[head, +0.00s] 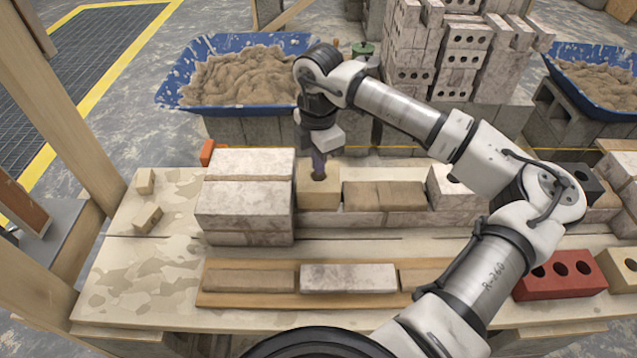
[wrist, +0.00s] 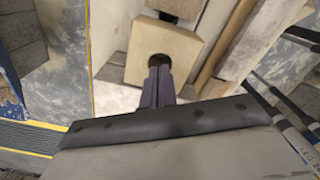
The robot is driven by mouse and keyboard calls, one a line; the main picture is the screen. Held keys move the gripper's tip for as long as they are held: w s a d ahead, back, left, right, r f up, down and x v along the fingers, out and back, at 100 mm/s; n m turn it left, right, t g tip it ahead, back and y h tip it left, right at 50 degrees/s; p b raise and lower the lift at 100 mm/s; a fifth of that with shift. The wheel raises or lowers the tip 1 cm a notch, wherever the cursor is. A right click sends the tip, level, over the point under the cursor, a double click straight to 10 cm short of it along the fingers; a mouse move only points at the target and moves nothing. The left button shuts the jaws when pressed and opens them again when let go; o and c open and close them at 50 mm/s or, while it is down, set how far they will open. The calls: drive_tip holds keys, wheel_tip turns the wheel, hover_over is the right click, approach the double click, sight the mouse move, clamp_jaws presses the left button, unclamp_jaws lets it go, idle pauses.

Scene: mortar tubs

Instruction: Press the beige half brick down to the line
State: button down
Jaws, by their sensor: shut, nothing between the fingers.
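The beige half brick (head: 319,198) stands in the wall row, just right of the stacked pale bricks (head: 244,205). A dark round hole shows in it in the wrist view, where the half brick (wrist: 178,45) is at the top centre. My gripper (head: 318,174) points down over it with its dark fingers together and empty. In the wrist view the fingertips (wrist: 160,72) overlap the lower edge of the hole; I cannot tell whether they touch the brick. A thin yellow line (head: 400,148) runs level behind the wall, partly hidden by my arm. It also shows in the wrist view (wrist: 90,60).
Loose bricks lie on a front board (head: 348,277). A red holed brick (head: 560,275) is at right. Small offcuts (head: 147,217) lie left. Blue mortar tubs (head: 235,105) stand behind.

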drive_tip(key=shift+f+b, duration=0.75)
drive_tip(key=shift+f, duration=0.1)
idle(0.5)
drive_tip(key=shift+f+b, duration=0.4)
drive_tip(key=shift+b, duration=0.55)
idle(3.2)
drive_tip(key=shift+r+p, duration=1.2)
drive_tip(key=shift+r, duration=1.4)
drive_tip(key=shift+f, duration=0.1)
